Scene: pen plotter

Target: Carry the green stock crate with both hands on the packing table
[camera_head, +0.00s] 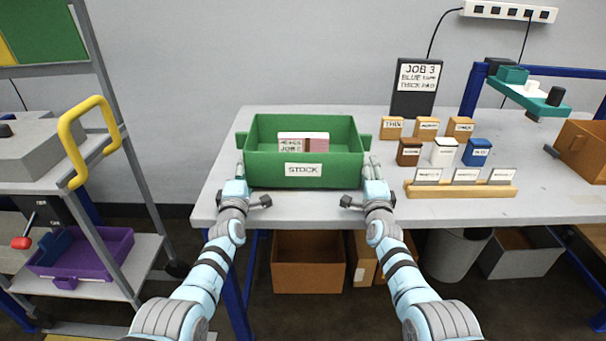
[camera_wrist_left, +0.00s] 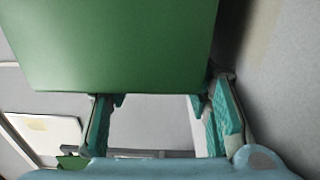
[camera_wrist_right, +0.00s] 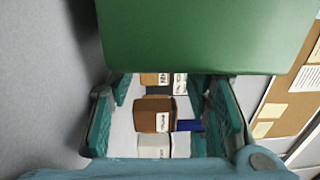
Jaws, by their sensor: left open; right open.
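The green stock crate (camera_head: 265,172) stands upright on the packing table (camera_head: 530,180), with a STOCK label on its front and a small tab on each side. A green crate surface fills the top of the left wrist view (camera_wrist_left: 120,45) and right wrist view (camera_wrist_right: 205,35). Neither wrist view shows crate material between the fingers; contact is unclear.
Several small labelled boxes (camera_head: 443,152), a wooden card holder (camera_head: 460,190) and a JOB 3 sign (camera_head: 415,90) stand right of the crate. A shelf cart with a yellow handle (camera_head: 88,140) is at left. Boxes and a grey bin (camera_head: 455,258) are below the table.

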